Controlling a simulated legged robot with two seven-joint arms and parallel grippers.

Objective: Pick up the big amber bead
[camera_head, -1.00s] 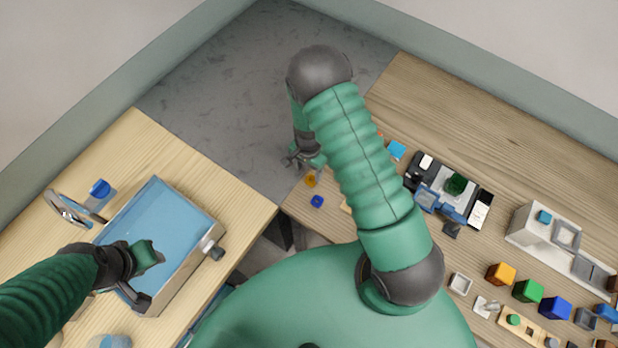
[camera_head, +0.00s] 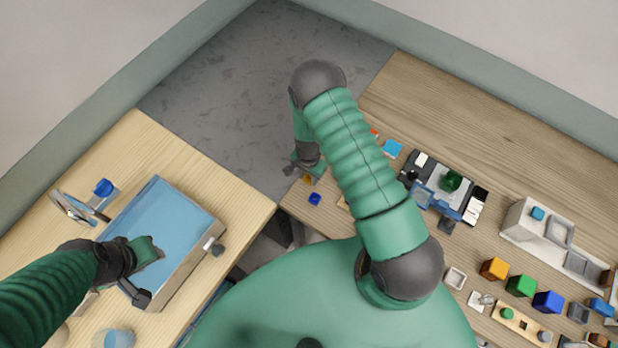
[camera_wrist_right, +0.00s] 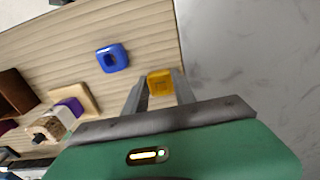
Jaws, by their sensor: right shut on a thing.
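The big amber bead (camera_wrist_right: 160,83) sits between the two fingers of my right gripper (camera_wrist_right: 158,86) in the right wrist view, close to the table's edge. My right gripper is shut on it. In the head view, a bit of the amber bead (camera_head: 308,180) shows beneath my right gripper (camera_head: 303,172); the rest is hidden. My left gripper (camera_head: 145,275) is over the near side of the blue-topped box, at the left; I cannot tell whether it is open or shut.
A blue bead (camera_head: 315,199) lies close to the amber one; it also shows in the right wrist view (camera_wrist_right: 112,57). Coloured blocks, including an orange one (camera_head: 494,268), stand at the right. A blue-topped box (camera_head: 168,225) is on the left table. Grey floor (camera_head: 225,110) lies beyond the edge.

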